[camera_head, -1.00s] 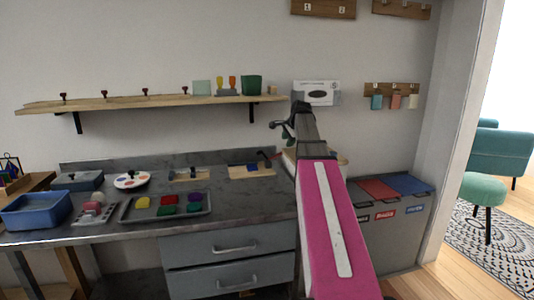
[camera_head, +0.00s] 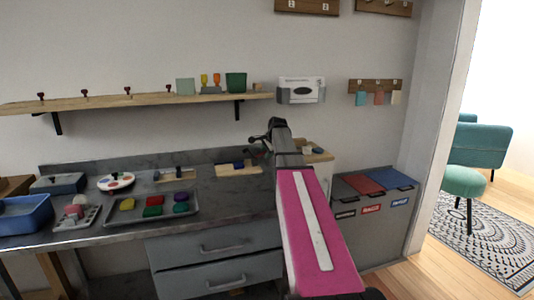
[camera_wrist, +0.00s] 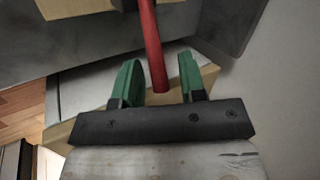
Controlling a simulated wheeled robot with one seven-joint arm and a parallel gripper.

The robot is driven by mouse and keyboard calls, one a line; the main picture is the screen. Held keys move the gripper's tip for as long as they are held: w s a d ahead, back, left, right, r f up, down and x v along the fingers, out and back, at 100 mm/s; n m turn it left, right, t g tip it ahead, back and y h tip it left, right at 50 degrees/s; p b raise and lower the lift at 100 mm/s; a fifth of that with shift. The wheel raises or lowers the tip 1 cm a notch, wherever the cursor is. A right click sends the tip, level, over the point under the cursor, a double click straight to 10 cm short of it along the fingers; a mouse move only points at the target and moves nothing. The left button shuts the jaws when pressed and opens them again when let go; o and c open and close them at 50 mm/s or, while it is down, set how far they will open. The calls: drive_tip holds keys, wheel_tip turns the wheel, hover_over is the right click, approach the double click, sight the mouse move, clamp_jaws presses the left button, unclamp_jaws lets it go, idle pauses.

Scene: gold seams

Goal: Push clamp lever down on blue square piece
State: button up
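A pale wooden clamp board (camera_head: 225,173) lies at the back right of the grey counter, with a small blue piece (camera_head: 238,166) on it. The clamp's red lever (camera_wrist: 151,50) shows in the wrist view, running from the top edge down between my fingertips. My gripper (camera_wrist: 160,80) is open, with one green finger on each side of the lever and gaps beside it. In the head view my gripper (camera_head: 262,145) is just right of the board, partly hidden by its own arm. The clamp's base and contact with the blue piece cannot be made out.
A second wooden board (camera_head: 175,176), a tray of coloured pieces (camera_head: 130,215) and a paint palette (camera_head: 115,183) stand to the left. A wooden shelf (camera_head: 140,103) hangs above. Labelled bins (camera_head: 375,195) stand at the right.

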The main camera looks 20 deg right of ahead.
clamp_jaws()
drive_tip(key=r+h, duration=0.1)
drive_tip(key=a+n+h, duration=0.1)
drive_tip(key=h, duration=0.1)
drive_tip(key=a+r+h, duration=0.1)
drive_tip(key=h, duration=0.1)
drive_tip(key=shift+r, duration=0.35)
drive_tip(key=shift+a+r+n+t+h, duration=0.1)
drive_tip(key=shift+a+r+n+h, duration=0.25)
drive_tip(key=shift+h, duration=0.5)
drive_tip(key=shift+a+r+n+t+h, duration=0.1)
drive_tip(key=shift+a+n+h, duration=0.2)
drive_tip(key=shift+a+h, duration=0.4)
drive_tip(key=shift+a+r+n+t+h, duration=0.1)
drive_tip(key=shift+a+r+n+h, duration=0.2)
drive_tip(key=shift+h, duration=0.65)
drive_tip(key=shift+a, duration=0.1)
unclamp_jaws()
drive_tip(key=shift+a, duration=0.1)
